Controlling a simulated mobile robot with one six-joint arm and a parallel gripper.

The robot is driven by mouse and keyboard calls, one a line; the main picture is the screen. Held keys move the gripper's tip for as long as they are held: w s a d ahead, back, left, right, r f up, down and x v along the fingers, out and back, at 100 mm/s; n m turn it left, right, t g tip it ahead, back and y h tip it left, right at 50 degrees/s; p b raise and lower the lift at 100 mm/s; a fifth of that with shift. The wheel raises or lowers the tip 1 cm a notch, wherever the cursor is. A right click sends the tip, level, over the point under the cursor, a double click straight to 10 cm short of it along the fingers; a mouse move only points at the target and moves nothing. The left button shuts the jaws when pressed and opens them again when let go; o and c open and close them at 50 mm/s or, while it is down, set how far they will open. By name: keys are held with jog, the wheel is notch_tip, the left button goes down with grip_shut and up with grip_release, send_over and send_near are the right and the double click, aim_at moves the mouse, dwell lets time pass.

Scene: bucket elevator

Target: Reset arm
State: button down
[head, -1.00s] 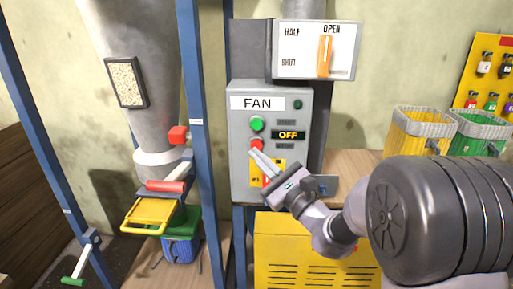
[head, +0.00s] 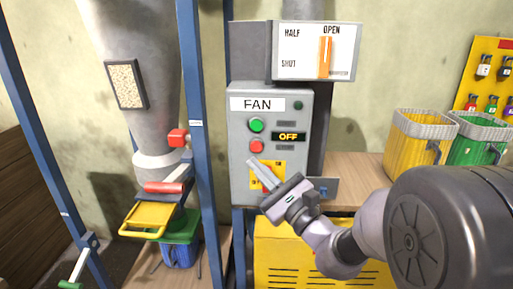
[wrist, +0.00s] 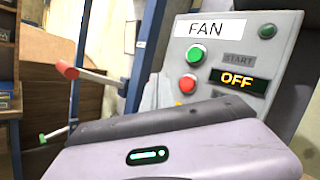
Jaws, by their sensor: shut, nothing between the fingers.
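My gripper (head: 254,164) is shut and empty in the head view. Its fingertips are just below the red button (head: 256,146) of the grey fan box (head: 238,180), in front of the yellow label. The fan display (head: 288,136) reads OFF, and the green button (head: 257,124) is above the red one. In the wrist view the gripper body covers the lower part, and its fingertips are hidden. The red button (wrist: 187,84), green button (wrist: 195,55) and OFF display (wrist: 238,81) show beyond it.
A blue post (head: 196,150) stands left of the fan box. A red-handled lever (head: 165,187) and yellow tray (head: 147,218) are left. Yellow (head: 420,130) and green bins are right.

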jog(key=s+a+f+n+g, duration=0.25)
jog(key=s+n+g, duration=0.35)
jog(key=s, duration=0.5)
jog(key=s+a+f+n+g, duration=0.1)
jog(key=s+a+n+g, duration=0.3)
jog(key=s+n+g, duration=0.5)
jog(key=s+d+f+n+t+h, duration=0.1)
jog(key=s+d+f+h, duration=0.1)
jog(key=d, duration=0.4)
jog(key=s+d+f+n+t+h, duration=0.1)
jog(key=s+d+f+t+h, duration=0.1)
jog(key=s+d+h, duration=0.2)
jog(key=s+d+f+t+h, duration=0.1)
jog(key=s+d+f+h, duration=0.2)
jog(key=d+h, duration=0.3)
jog(key=shift+d+n+t, duration=0.3)
jog(key=shift+d+n, duration=0.1)
jog(key=shift+d, duration=0.7)
